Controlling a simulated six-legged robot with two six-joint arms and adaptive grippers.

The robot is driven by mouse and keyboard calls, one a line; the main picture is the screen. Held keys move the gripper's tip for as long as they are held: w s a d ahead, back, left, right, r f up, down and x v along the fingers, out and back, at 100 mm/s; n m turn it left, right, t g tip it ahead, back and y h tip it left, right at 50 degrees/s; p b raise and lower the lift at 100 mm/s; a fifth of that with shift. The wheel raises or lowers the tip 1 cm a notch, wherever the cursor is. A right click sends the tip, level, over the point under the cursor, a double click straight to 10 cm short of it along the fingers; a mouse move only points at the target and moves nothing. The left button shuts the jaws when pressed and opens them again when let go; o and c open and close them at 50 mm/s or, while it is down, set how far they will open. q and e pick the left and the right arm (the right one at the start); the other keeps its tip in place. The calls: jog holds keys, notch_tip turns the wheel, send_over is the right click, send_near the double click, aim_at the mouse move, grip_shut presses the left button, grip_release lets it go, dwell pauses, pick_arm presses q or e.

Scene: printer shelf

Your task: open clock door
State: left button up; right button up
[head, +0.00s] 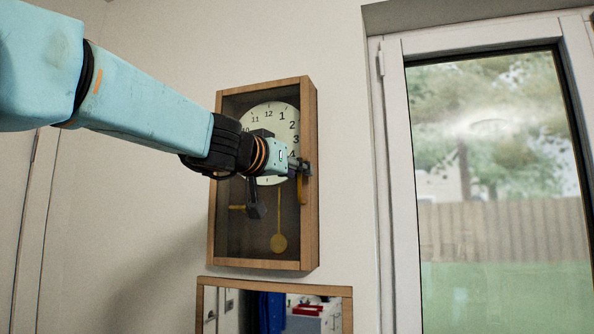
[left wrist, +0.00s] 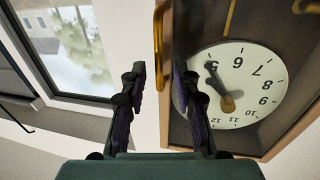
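The wall clock (head: 312,230) has a wooden case with a dark front, a white dial (head: 284,112) and a brass pendulum (head: 279,242). Its door looks closed. A brass handle (head: 302,190) runs upright on the right side of the door frame. My left gripper (head: 302,169) is at the handle's upper part. In the left wrist view, which looks upside down, my left gripper (left wrist: 157,84) has its two fingers apart, and the handle (left wrist: 158,45) lies in line with the gap between them. I cannot tell whether a finger touches it. My right gripper is not in view.
A framed mirror (head: 345,292) hangs just below the clock. A white-framed glass door (head: 394,190) stands to the right, with a strip of bare wall between it and the clock. My left arm crosses in front of the dial.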

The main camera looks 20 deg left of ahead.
pick_arm(q)
jog(key=shift+w+d+f, duration=0.15)
jog(key=shift+w+d, duration=0.05)
jog(key=shift+w, duration=0.4)
jog(key=shift+s+a, duration=0.15)
jog(key=shift+s, duration=0.15)
jog(key=shift+c, duration=0.4)
jog(key=shift+s+a+r, duration=0.1)
jog(key=shift+s+r, duration=0.1)
jog(key=shift+s, duration=0.15)
jog(key=c, duration=0.3)
jog(key=shift+w, duration=0.15)
grip_shut()
jog(key=shift+f, duration=0.1)
jog(key=shift+f, duration=0.1)
